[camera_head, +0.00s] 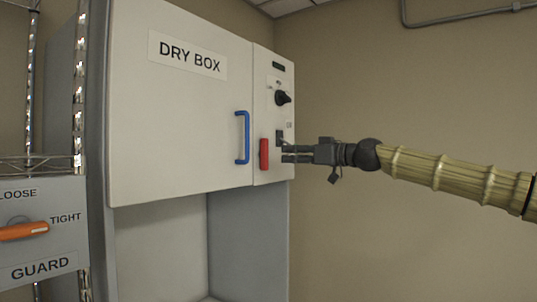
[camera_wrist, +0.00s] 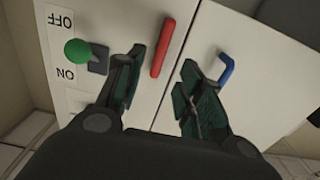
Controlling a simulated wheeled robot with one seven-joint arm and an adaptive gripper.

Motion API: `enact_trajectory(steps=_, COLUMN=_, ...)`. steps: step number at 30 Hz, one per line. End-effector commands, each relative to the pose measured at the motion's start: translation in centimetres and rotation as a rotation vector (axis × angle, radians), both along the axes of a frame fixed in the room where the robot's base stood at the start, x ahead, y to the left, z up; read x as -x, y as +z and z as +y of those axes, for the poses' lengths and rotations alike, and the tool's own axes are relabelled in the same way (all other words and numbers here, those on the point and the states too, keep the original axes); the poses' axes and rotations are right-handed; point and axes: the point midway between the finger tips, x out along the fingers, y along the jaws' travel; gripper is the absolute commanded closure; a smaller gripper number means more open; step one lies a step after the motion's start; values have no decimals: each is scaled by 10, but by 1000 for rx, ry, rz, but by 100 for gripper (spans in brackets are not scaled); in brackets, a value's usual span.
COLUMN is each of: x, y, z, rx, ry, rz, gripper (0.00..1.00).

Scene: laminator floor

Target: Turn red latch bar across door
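The red latch bar (camera_head: 264,154) stands upright on the right-hand panel of the dry box, beside the door's right edge in the head view. In the wrist view the red latch bar (camera_wrist: 163,47) lies ahead, between the lines of the two fingers. The dry box door (camera_head: 180,120) is white and looks closed, with a blue handle (camera_head: 242,138). My gripper (camera_head: 285,154) is just right of the bar in the head view. In the wrist view my gripper (camera_wrist: 158,85) is open, its fingers apart with nothing between the tips. Contact with the bar is not visible.
A green-knobbed switch (camera_wrist: 78,51) marked ON and OFF is close to one finger in the wrist view. A black knob (camera_head: 283,98) sits higher on the panel. A guard panel (camera_head: 40,250) with an orange lever stands at left. The right side is bare wall.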

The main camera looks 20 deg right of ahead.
Motion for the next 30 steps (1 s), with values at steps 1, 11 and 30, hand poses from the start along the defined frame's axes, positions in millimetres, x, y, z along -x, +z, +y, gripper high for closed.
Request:
enact_trajectory(steps=1, x=-5, y=1, z=5, rx=2, ry=1, rz=2, gripper=62)
enact_trajectory(steps=11, x=-37, y=1, z=29, rx=0, ry=1, rz=3, gripper=62)
enact_trajectory(steps=30, x=-73, y=0, z=58, rx=-2, ry=0, rz=1, gripper=62)
